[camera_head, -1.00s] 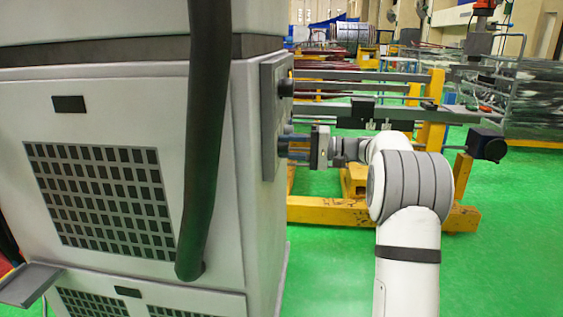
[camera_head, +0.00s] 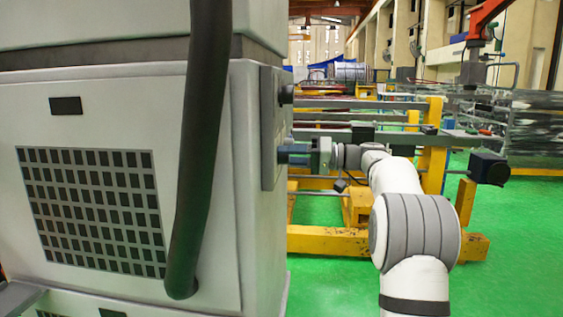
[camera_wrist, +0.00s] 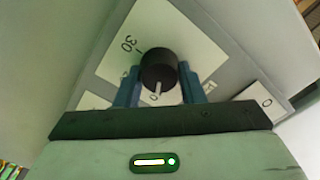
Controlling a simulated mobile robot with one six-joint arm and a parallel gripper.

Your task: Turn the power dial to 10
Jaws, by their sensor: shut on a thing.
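The power dial (camera_wrist: 158,66) is a round black knob with a white pointer line, seen close up in the wrist view. It sits on a white scale plate (camera_wrist: 178,35) marked "30" at the upper left; the pointer faces down in the picture, toward my gripper. My gripper (camera_wrist: 159,84) has one blue finger on each side of the dial and is shut on it. Numbers below the dial are partly covered by the fingers and hard to read. In the head view my gripper (camera_head: 296,154) is at the side panel (camera_head: 268,120) of the grey cabinet; the dial is hidden there.
The grey cabinet (camera_head: 185,105) fills the left, with a thick dark hose (camera_head: 195,160) hanging in front. Another black knob (camera_head: 286,94) is above my gripper on the panel. A yellow frame (camera_head: 340,241) stands behind my arm. Green floor (camera_head: 520,220) is open at the right.

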